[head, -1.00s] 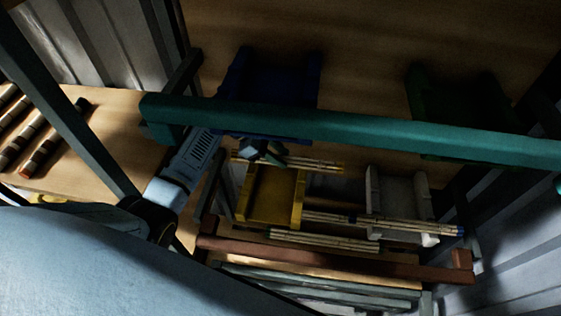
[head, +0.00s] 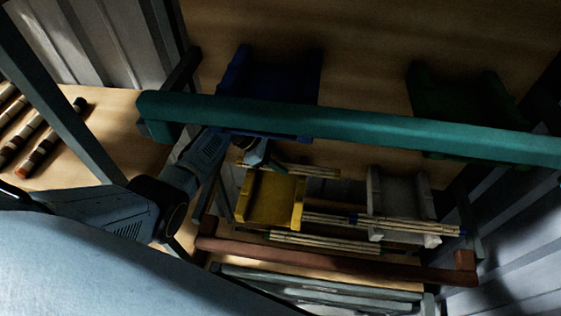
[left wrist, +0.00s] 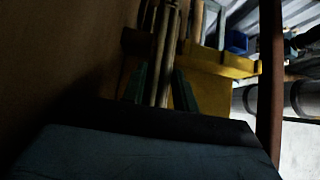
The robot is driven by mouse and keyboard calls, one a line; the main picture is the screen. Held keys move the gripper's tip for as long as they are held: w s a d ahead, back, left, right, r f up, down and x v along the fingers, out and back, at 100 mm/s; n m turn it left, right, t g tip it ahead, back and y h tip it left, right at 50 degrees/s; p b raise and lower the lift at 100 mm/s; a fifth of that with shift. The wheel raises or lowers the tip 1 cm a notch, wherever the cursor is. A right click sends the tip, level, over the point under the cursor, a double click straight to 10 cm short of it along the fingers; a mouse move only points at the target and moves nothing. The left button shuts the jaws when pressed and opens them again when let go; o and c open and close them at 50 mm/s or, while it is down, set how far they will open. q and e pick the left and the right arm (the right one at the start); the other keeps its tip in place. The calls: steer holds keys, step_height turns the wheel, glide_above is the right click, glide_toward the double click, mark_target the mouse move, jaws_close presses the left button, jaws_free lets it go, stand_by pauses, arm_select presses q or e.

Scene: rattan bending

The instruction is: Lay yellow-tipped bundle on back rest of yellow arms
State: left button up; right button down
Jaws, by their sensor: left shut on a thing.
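My left gripper (head: 262,160) is shut on a thin pale bundle (head: 312,170) near its left end. The bundle lies roughly level, just at or above the back edge of the yellow arms (head: 268,205). I cannot tell whether it touches them, and its tip colour is too dark to read. In the left wrist view the bundle (left wrist: 165,52) runs between my two green fingers (left wrist: 160,88), with the yellow arms (left wrist: 213,78) behind and to the right. My right gripper is not in view.
A bundle with a blue band (head: 390,224) crosses the white arms (head: 400,190). Another bundle (head: 325,243) lies in front. A teal bar (head: 340,122) spans above, and a brown bar (head: 340,262) is in front. Blue arms (head: 275,75) and green arms (head: 465,95) stand behind.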

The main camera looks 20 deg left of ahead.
arm_select(q)
steer(key=o, duration=1)
steer(key=shift+f, duration=0.15)
steer(key=shift+p+v, duration=0.3)
steer(key=shift+v, duration=3.55)
